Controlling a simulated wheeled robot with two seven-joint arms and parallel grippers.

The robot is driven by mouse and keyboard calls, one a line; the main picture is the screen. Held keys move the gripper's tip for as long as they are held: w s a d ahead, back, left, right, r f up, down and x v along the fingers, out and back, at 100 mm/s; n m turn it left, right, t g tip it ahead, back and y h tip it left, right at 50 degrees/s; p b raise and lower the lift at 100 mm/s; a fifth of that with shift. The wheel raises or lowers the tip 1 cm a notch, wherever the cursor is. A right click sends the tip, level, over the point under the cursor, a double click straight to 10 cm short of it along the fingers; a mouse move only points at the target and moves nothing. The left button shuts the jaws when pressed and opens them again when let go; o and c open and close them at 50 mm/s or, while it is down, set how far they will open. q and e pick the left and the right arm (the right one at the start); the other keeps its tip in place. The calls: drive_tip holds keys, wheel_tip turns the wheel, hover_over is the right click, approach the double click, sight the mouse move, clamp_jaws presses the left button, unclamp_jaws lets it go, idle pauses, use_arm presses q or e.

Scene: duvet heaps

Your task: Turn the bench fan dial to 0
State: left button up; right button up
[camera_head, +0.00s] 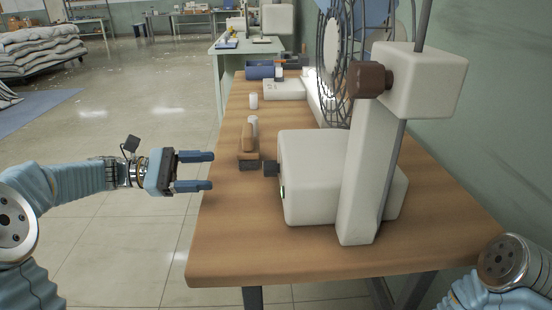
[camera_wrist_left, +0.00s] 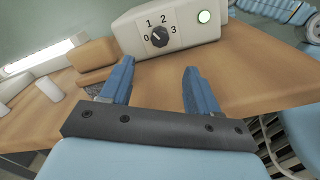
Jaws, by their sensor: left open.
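The bench fan has a cream base (camera_head: 312,180) standing on the wooden bench, with a post and a wire-caged head above. Its dark dial (camera_head: 270,169) sticks out of the base's left face. In the left wrist view the dial (camera_wrist_left: 159,37) sits among the numbers 0, 1, 2 and 3, with 0 at its left; I cannot tell for sure where it points. My left gripper (camera_head: 211,170) is open and empty, left of the dial and apart from it, its fingers toward the fan. In the left wrist view its fingertips (camera_wrist_left: 159,65) show below the dial. My right gripper is not visible.
A blue bin (camera_head: 260,70) stands farther back. The bench's front left part is clear.

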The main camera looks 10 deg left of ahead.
sight(265, 169)
use_arm(q)
drive_tip(key=p+x, duration=0.1)
drive_tip(key=x, duration=1.2)
drive_tip(key=shift+w+d+f, duration=0.1)
drive_tip(key=shift+d, duration=0.25)
drive_tip(key=c, duration=1)
drive_tip(key=shift+c, duration=0.2)
drive_tip(key=shift+n, duration=0.3)
drive_tip(key=n, duration=1.1)
drive_tip(key=shift+n, duration=0.4)
